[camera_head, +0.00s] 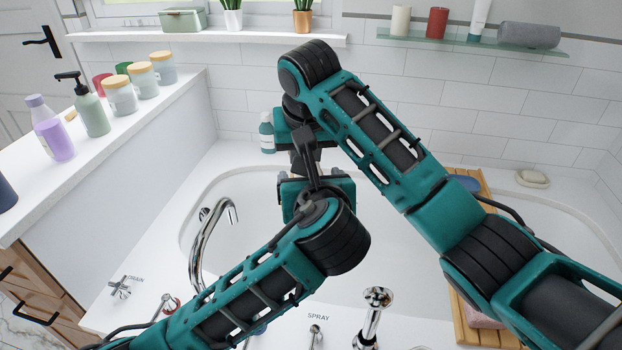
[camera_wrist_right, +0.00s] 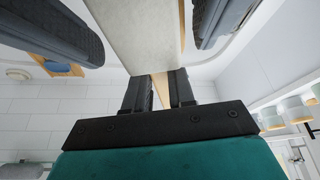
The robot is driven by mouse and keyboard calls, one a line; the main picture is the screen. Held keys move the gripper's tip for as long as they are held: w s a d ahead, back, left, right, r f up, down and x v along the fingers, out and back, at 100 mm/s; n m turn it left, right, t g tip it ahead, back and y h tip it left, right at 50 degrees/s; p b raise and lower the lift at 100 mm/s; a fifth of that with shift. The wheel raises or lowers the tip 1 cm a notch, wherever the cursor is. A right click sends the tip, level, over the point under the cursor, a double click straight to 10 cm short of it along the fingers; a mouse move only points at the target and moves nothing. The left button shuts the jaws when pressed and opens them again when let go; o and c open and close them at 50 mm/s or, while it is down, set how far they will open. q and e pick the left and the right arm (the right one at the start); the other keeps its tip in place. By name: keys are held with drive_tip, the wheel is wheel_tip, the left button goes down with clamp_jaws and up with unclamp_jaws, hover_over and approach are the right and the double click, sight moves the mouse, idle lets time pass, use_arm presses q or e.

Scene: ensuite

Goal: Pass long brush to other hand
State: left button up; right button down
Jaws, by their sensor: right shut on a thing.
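In the right wrist view, the long brush shows as a wooden strip and a broad pale part (camera_wrist_right: 138,32). My right gripper (camera_wrist_right: 160,92) is shut on the wooden strip. Two dark fingers of my left gripper (camera_wrist_right: 137,30) stand wide apart on either side of the pale part. A clear gap shows at the left finger; the right finger is close, and I cannot tell if it touches. In the head view, my right gripper (camera_head: 304,150) and left gripper (camera_head: 316,180) meet over the bathtub, and the arms mostly hide the brush.
The white bathtub (camera_head: 400,285) lies below, with a curved tap (camera_head: 228,212) at its left. A ledge with a soap pump (camera_head: 91,112) and several jars is on the left. A wooden bath tray (camera_head: 466,325) lies at the right. A teal bottle (camera_head: 267,135) stands on the far rim.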

use_arm(q)
drive_tip(key=shift+d, duration=0.1)
drive_tip(key=c, duration=0.9)
use_arm(e)
drive_tip(key=shift+a, duration=0.1)
drive_tip(key=c, duration=0.9)
unclamp_jaws()
drive_tip(key=shift+o, duration=0.2)
